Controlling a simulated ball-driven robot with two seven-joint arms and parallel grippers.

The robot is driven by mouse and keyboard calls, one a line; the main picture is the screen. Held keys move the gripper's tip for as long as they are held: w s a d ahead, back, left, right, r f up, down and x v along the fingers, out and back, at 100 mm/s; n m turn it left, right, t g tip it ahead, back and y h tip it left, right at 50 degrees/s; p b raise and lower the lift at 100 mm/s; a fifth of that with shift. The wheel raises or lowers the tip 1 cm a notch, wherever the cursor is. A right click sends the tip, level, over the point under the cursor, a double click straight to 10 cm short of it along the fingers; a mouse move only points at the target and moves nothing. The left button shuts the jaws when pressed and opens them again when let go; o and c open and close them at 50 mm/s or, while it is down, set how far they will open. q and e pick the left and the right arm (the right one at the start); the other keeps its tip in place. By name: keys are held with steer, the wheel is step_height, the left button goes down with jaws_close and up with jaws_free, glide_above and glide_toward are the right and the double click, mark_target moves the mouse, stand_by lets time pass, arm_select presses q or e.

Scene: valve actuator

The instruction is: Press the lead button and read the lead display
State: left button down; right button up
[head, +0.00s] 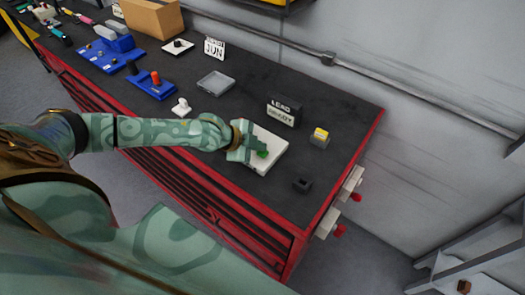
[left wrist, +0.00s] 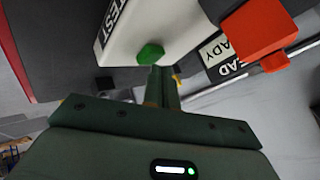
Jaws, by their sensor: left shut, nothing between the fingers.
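A white box (head: 270,138) with a green button (head: 262,154) on top stands on the dark bench. In the left wrist view the white box (left wrist: 150,22) carries the word TEST, and the green button (left wrist: 150,53) is just ahead of the fingertips. My left gripper (head: 253,148) is shut and empty, right beside the button; I cannot tell if it touches. The lead display (head: 283,113) stands behind the box, with LEAD above and what looks like READY below. It is partly hidden in the left wrist view (left wrist: 222,50). My right gripper is not in view.
A yellow-topped block (head: 320,136) stands right of the display and a small dark block (head: 302,185) near the bench's right end. A grey tray (head: 215,83), a white knob piece (head: 181,107) and blue fixtures (head: 153,86) lie left. A red block (left wrist: 258,28) partly covers the display in the left wrist view.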

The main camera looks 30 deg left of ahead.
mark_target(259, 153)
arm_select(q)
steer(key=shift+f, duration=0.5)
stand_by(0.5)
steer(key=shift+r, duration=0.1)
stand_by(0.3)
steer(key=shift+r+p, duration=0.85)
steer(key=shift+r, duration=0.1)
step_height(259, 153, up, 5)
steer(key=p, duration=0.5)
stand_by(0.5)
